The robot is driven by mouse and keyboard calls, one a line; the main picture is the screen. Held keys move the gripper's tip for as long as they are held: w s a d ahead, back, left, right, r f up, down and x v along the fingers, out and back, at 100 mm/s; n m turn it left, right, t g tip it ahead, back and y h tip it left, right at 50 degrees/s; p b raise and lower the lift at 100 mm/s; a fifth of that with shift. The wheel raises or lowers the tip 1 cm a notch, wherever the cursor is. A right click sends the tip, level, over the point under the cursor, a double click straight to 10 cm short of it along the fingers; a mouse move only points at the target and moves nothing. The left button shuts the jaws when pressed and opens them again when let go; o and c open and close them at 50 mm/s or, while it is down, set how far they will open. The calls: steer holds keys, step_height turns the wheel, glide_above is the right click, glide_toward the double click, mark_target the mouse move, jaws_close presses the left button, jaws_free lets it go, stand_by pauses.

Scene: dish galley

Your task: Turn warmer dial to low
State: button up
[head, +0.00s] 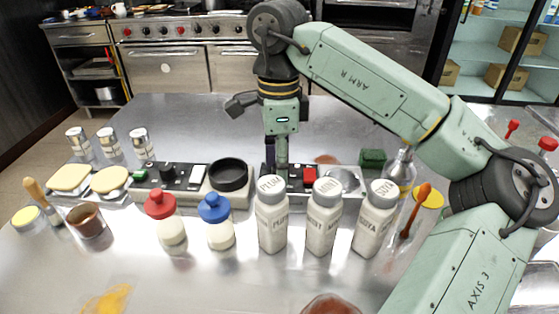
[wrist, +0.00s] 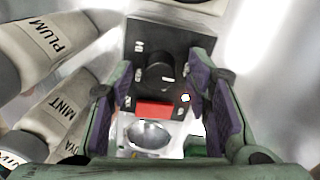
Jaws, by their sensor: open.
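In the wrist view a round black dial (wrist: 160,72) sits on a black panel (wrist: 150,38) with small pale marks around it. I cannot read the marks or tell where the dial points. A red piece (wrist: 153,110) and a small lit lamp (wrist: 186,98) are beside it. My gripper (wrist: 158,88) is open, one purple-lined finger on each side of the dial, with visible gaps. In the head view my gripper (head: 276,163) points down at this unit from above, behind the white bottles. The dial is hidden there; the red piece (head: 309,175) shows just right of it.
White bottles (head: 324,215) stand close in front of the unit. A silver bowl (head: 343,181) lies right of the red piece. Further left are another black panel with a knob (head: 168,172) and a black round dish (head: 228,175).

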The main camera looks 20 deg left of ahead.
steer(key=shift+c, duration=0.5)
jaws_close()
steer(key=shift+m, duration=0.3)
steer(key=m+b, duration=0.1)
steer(key=m, duration=0.1)
steer(key=shift+m, duration=0.3)
steer(key=m+b, duration=0.1)
steer(key=m, duration=0.2)
steer(key=shift+d+m, duration=0.1)
steer(key=shift+m, duration=0.2)
steer(key=m, duration=0.3)
steer(key=shift+m+b, duration=0.3)
steer(key=shift+b, duration=0.1)
steer(key=shift+m+y+b, duration=0.3)
steer(key=shift+m, duration=1.3)
